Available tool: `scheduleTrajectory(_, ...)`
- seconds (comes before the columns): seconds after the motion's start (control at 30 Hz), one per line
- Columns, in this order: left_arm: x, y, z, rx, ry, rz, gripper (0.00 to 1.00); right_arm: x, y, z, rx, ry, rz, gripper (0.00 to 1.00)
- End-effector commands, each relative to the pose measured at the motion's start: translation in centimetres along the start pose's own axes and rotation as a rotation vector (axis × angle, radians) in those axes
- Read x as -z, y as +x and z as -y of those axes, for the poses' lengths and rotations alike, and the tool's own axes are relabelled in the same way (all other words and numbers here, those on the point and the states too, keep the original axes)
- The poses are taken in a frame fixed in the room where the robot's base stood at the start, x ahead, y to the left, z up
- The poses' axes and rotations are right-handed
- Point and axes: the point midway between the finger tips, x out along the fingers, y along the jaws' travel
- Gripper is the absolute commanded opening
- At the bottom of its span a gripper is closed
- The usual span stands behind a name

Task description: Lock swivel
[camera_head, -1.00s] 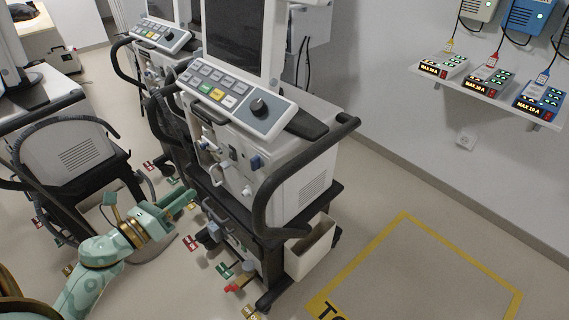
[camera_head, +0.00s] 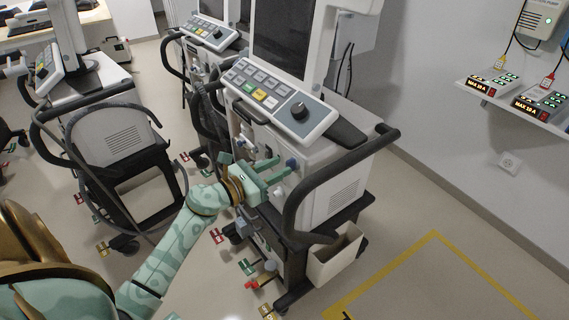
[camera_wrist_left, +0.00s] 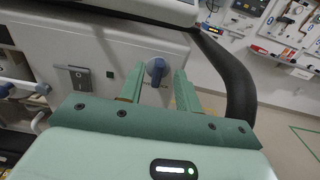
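The nearest ventilator (camera_head: 330,188) stands on a dark wheeled cart in the middle of the head view. My left gripper (camera_head: 281,168) is at its front panel, with the fingers apart and nothing held. In the left wrist view, a blue knob (camera_wrist_left: 156,70) on the white panel shows between the two open fingers, nearer the left finger; whether they touch it I cannot tell. Near the cart's casters are coloured pedals or tags: a red one (camera_head: 216,236), a green one (camera_head: 246,267) and a gold one (camera_head: 267,312). My right gripper is out of view.
A black handle (camera_head: 300,205) curves around the ventilator's right side, close to my left gripper. Other ventilators stand behind and to the left (camera_head: 118,140). A wall shelf (camera_head: 545,122) holds power units. A yellow-outlined floor area (camera_head: 432,236) is clear.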

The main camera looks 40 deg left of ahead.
Motion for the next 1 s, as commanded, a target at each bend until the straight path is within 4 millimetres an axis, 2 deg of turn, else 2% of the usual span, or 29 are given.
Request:
scheduleTrajectory(0.1,0.0,1.8,-0.1,-0.001,-0.002,0.001,0.34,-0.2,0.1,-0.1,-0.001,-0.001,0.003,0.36)
scheduleTrajectory(0.2,0.0,2.6,0.0,0.0,0.0,0.0,0.34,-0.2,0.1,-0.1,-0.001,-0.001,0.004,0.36)
scheduleTrajectory(0.53,0.0,2.9,0.0,0.0,-0.001,0.0,0.34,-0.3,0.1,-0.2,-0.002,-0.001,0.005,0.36)
scheduleTrajectory(0.6,0.0,2.9,0.0,0.0,-0.001,0.0,0.14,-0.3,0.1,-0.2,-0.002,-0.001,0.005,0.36)
scheduleTrajectory(0.67,0.0,2.9,0.0,0.0,-0.001,0.0,0.0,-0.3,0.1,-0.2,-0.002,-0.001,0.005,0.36)
scheduleTrajectory(1.0,0.0,2.9,-0.1,0.0,-0.021,-0.001,0.0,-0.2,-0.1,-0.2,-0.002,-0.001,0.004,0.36)
